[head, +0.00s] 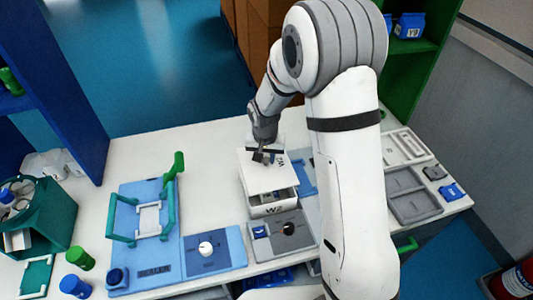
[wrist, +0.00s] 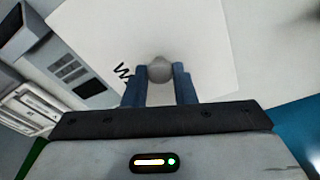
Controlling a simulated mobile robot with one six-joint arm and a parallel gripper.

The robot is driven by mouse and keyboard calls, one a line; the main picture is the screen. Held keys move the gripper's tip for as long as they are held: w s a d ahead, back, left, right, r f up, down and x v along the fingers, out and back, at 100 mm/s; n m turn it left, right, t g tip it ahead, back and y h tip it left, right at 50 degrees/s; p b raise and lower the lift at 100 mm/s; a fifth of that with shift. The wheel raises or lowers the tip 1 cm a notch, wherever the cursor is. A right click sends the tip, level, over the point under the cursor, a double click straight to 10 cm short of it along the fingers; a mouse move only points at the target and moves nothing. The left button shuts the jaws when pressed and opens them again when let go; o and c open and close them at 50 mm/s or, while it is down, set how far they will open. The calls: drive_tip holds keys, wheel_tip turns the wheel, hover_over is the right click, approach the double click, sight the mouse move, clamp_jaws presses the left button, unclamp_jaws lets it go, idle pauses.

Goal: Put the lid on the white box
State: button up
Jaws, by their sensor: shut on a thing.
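The white box (head: 268,209) stands on the table near the middle in the head view, with dark lettering on its front. Its white lid (head: 262,179) is above it, tilted and a little askew, with a dark gap showing at the front between lid and box. My gripper (head: 265,158) is over the lid. In the wrist view, the blue fingers of my gripper (wrist: 159,75) are shut on the lid's round grey knob (wrist: 159,69). The lid (wrist: 200,40) fills the upper middle there and hides the box. Whether the lid's back edge touches the box is unclear.
A grey panel with a black knob (head: 282,237) lies close in front of the box. A blue panel with a white knob (head: 213,251) and a blue tray with green handles (head: 143,225) lie left. Grey trays (head: 407,190) lie right.

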sight(266, 166)
wheel_tip(266, 166, down, 5)
drive_tip(key=shift+r+b, duration=0.15)
drive_tip(key=shift+b, duration=1.05)
drive_tip(key=shift+f+b, duration=0.45)
drive_tip(key=shift+b, duration=0.05)
drive_tip(key=shift+s+f+b, duration=0.1)
drive_tip(key=shift+f+b, duration=0.35)
drive_tip(key=shift+b, duration=0.4)
drive_tip(key=o, duration=1.1)
drive_tip(key=shift+r, duration=0.15)
drive_tip(key=shift+r+p, duration=1.85)
drive_tip(key=shift+r, duration=1.5)
